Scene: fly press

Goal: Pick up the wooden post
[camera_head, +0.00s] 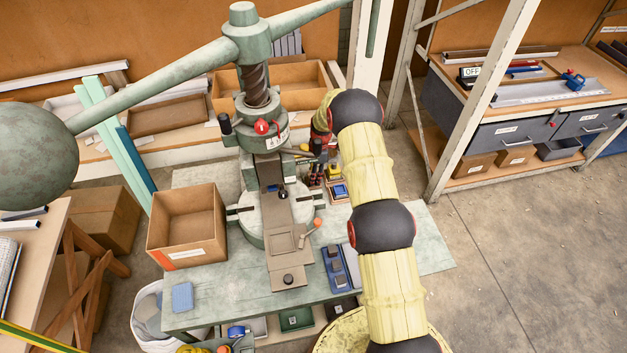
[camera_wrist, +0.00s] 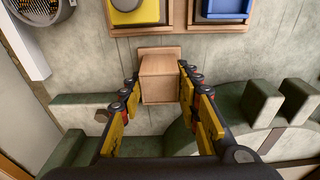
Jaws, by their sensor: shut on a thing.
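The wooden post (camera_wrist: 160,80) is a square light-wood block, seen nearly end-on between my fingers in the wrist view, with a slightly wider wooden piece at its far end. My gripper (camera_wrist: 158,88) is shut on it, with yellow-padded fingers on its left and right sides. Whether the post touches the worn green surface beyond it I cannot tell. In the head view my arm reaches in behind the press's right side, and the post cannot be made out there.
A yellow block (camera_wrist: 137,12) and a blue tray (camera_wrist: 226,9) on wooden bases lie just beyond the post. Green metal blocks (camera_wrist: 262,102) stand close on the right. The green fly press (camera_head: 258,85) and a cardboard box (camera_head: 187,222) stand left of my arm.

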